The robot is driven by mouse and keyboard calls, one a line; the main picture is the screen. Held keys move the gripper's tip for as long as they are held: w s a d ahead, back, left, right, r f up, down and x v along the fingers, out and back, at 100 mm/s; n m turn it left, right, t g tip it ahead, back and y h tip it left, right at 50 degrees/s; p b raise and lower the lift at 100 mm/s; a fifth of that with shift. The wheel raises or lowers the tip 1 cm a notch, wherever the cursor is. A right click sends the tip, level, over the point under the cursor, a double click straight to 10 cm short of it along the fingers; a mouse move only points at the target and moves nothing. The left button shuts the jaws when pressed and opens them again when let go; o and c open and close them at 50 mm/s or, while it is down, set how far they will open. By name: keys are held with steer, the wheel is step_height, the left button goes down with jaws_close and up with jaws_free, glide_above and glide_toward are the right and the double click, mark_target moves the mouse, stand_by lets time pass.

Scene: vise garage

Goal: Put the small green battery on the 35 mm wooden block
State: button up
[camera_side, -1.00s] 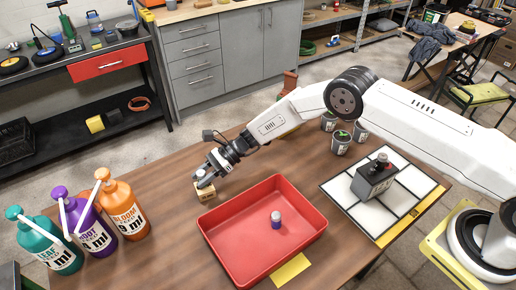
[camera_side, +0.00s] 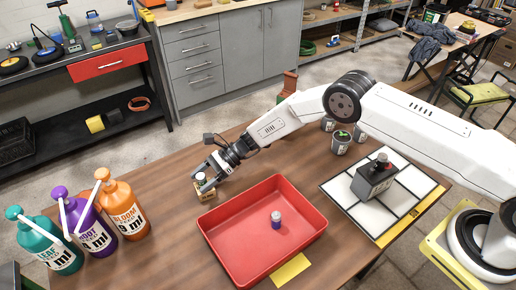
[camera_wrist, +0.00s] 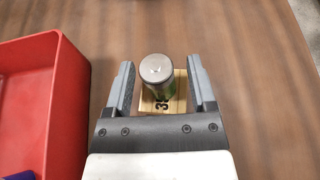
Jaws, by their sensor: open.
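The small green battery (camera_wrist: 157,75) stands upright on the wooden block (camera_wrist: 146,101) in the wrist view, its silver end up. The block bears a dark number, partly hidden by the battery. In the side view the block (camera_side: 205,195) sits on the table left of the red tray, and the battery (camera_side: 200,178) shows above it between the fingers. My gripper (camera_wrist: 160,82) is open, one finger on each side of the battery, with a gap on both sides. It also shows in the side view (camera_side: 203,184).
Several pump bottles (camera_side: 122,212) stand at the left. Bare table lies around the block.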

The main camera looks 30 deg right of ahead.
steer(key=shift+r, duration=0.2)
steer(key=v, duration=1.2)
stand_by(0.4)
steer(key=s+d+r+n+t+h, duration=0.1)
steer(key=s+d+r+n+h, duration=0.3)
steer(key=s+d+n, duration=0.2)
steer(key=s+d+r+n+h, duration=0.4)
steer(key=s+d+n+h, duration=0.1)
steer(key=s, duration=0.6)
steer(key=s+d+r+n+t+h, duration=0.1)
steer(key=s+d+r+n+h, duration=0.2)
steer(key=s+d+n, duration=0.4)
steer(key=shift+s+d+r+t+h, duration=0.3)
steer(key=shift+s+d+r+h, duration=0.15)
steer(key=shift+s+h, duration=0.45)
